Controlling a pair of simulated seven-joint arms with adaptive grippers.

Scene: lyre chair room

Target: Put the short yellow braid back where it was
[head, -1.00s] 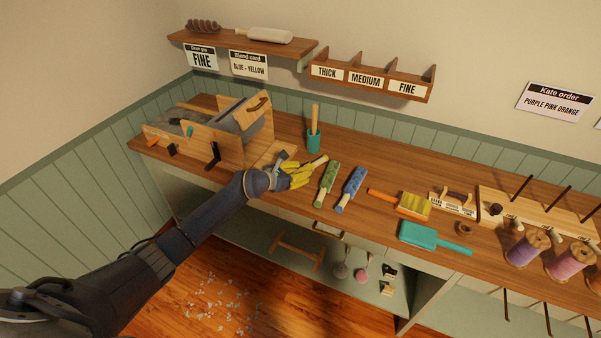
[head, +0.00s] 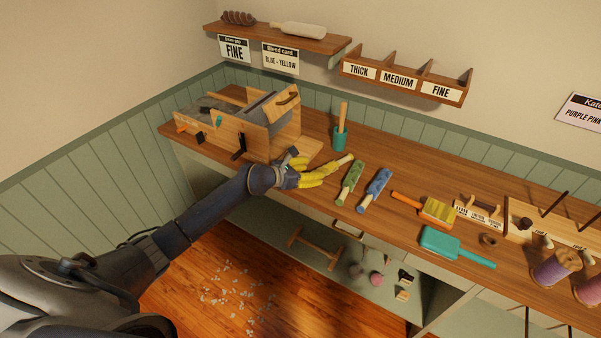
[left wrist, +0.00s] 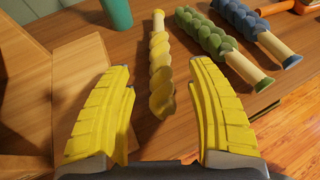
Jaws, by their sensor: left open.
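The short yellow braid (head: 338,165) lies on the bench top, left of a green braid (head: 350,183) and a blue braid (head: 375,189). In the left wrist view the yellow braid (left wrist: 161,75) is a yellow twist with a pale far end. My left gripper (head: 322,176), with yellow ribbed fingers, is open at the braid's near end. In the left wrist view the braid's near part lies between the spread fingers (left wrist: 158,70), with a gap on both sides. My right gripper is not in view.
A wooden machine (head: 245,120) stands left of the gripper, and a teal cup (head: 340,139) stands behind the braid. A rack (head: 405,82) labelled THICK, MEDIUM and FINE hangs on the wall; its slots look empty. A card and a teal paddle (head: 455,246) lie to the right.

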